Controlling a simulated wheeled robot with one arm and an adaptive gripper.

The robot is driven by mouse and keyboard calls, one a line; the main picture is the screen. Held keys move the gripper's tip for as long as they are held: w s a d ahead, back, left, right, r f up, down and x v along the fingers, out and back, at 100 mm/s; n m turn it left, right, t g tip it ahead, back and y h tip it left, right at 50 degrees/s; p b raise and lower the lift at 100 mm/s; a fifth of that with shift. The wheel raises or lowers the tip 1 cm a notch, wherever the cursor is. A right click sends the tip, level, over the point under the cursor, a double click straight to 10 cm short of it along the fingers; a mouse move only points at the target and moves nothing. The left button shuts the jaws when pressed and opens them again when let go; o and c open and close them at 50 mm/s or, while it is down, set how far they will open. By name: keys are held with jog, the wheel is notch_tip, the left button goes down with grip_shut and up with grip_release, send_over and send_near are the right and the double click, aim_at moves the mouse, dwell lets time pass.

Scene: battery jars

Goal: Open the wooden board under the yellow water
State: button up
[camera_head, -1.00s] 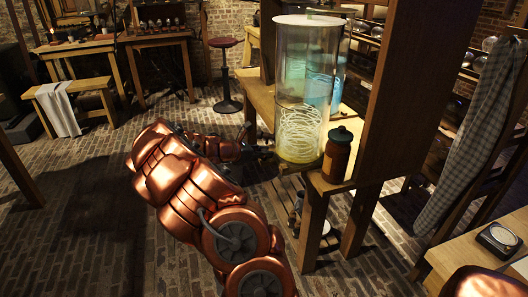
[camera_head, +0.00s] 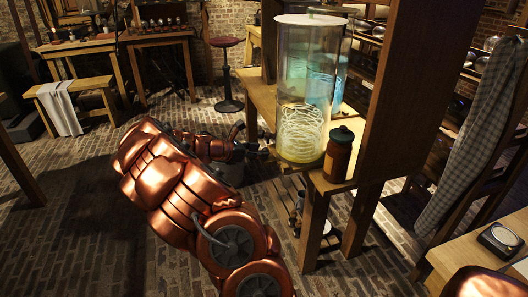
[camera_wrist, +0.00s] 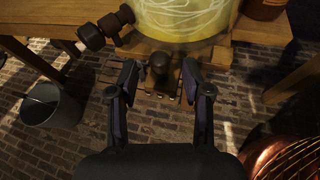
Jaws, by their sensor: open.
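A tall glass jar with yellow water and pale coiled strands (camera_head: 300,132) stands on the wooden bench in the head view. Its yellow bottom also shows at the top of the wrist view (camera_wrist: 185,18). A wooden board (camera_wrist: 138,48) lies just under it, with a dark round knob (camera_wrist: 159,62) at its front. My gripper (camera_wrist: 160,76) is open, with one finger on each side of the knob. Whether the fingers touch it I cannot tell. In the head view my gripper (camera_head: 262,151) is at the bench's front edge, partly dark and hard to make out.
A brown bottle with a dark lid (camera_head: 339,154) stands right of the jar. Dark wooden knobs (camera_wrist: 91,37) stick out left of my gripper. A grey bucket (camera_wrist: 48,104) stands on the brick floor. A wooden upright (camera_head: 415,90) rises at the right.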

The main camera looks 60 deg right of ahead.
jog(key=v, duration=0.8)
jog(key=shift+w+a, duration=0.15)
jog(key=shift+a, duration=0.05)
jog(key=shift+r, duration=0.1)
jog(key=s+a+f+m+t+y, duration=0.1)
jog(key=s+a+m+y, duration=0.45)
jog(key=a, duration=0.95)
jog(key=s+a+m+t+y, duration=0.25)
jog(key=s+a, duration=0.55)
jog(key=a, duration=0.8)
jog(key=s+a+f+m+y, duration=0.1)
jog(key=s+a+m+y, duration=0.4)
jog(key=a, duration=1)
notch_tip(320, 180, up, 22)
jog(key=s+n+t+h+p, duration=0.1)
jog(key=s+p, duration=0.1)
jog(key=p, duration=1.8)
jog(key=shift+p, duration=0.35)
